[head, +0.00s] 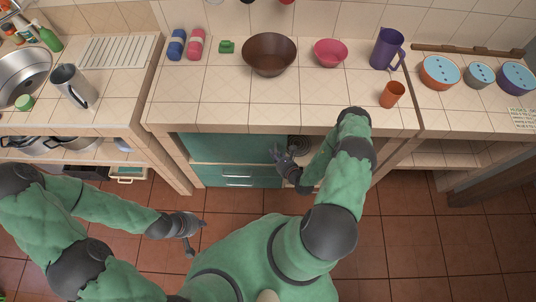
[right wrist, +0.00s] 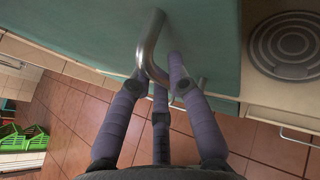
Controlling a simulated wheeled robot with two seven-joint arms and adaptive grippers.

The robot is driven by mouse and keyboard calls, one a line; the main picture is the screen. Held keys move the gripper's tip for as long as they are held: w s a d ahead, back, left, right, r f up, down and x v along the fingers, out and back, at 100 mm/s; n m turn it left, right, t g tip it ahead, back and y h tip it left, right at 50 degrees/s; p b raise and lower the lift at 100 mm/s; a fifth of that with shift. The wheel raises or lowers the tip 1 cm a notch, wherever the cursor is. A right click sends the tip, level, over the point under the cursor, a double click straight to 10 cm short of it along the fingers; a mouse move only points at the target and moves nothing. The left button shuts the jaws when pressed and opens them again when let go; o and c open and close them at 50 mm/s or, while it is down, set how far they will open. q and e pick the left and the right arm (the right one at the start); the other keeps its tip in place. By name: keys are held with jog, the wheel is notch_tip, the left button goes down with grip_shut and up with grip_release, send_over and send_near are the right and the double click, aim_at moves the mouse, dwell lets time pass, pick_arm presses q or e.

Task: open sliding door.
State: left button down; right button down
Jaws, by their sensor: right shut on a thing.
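The teal sliding door (head: 222,148) covers the left part of the recess under the middle counter. Its panel fills the upper left of the right wrist view (right wrist: 90,28). To its right, the recess is uncovered. A bent metal handle (right wrist: 150,42) stands out from the door near its right edge. My right gripper (head: 284,157) is shut on this handle, and its fingers (right wrist: 157,78) sit around the bar in the wrist view. The head view hides most of the handle behind the hand. My left gripper (head: 199,236) is open and empty, low in front of the cabinets.
A ringed round plate (right wrist: 290,45) lies inside the uncovered part. Teal drawers (head: 237,176) sit below the door. A brown bowl (head: 269,54), pink bowl (head: 330,53), purple pitcher (head: 387,49) and orange cup (head: 391,95) stand on the counter. The tiled floor (head: 440,240) is clear at right.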

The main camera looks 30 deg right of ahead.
jog(key=s+d+b, duration=0.4)
jog(key=s+d, duration=0.3)
jog(key=d, duration=0.5)
jog(key=s+d+b, duration=0.4)
jog(key=s+d, duration=0.3)
jog(key=d, duration=0.5)
jog(key=s+d+b, duration=0.4)
jog(key=s+d, duration=0.4)
jog(key=d, duration=0.4)
jog(key=c, duration=1.4)
grip_release()
jog(key=shift+s, duration=0.1)
jog(key=v, duration=1.1)
jog(key=shift+s+r, duration=0.25)
jog(key=shift+s, duration=0.1)
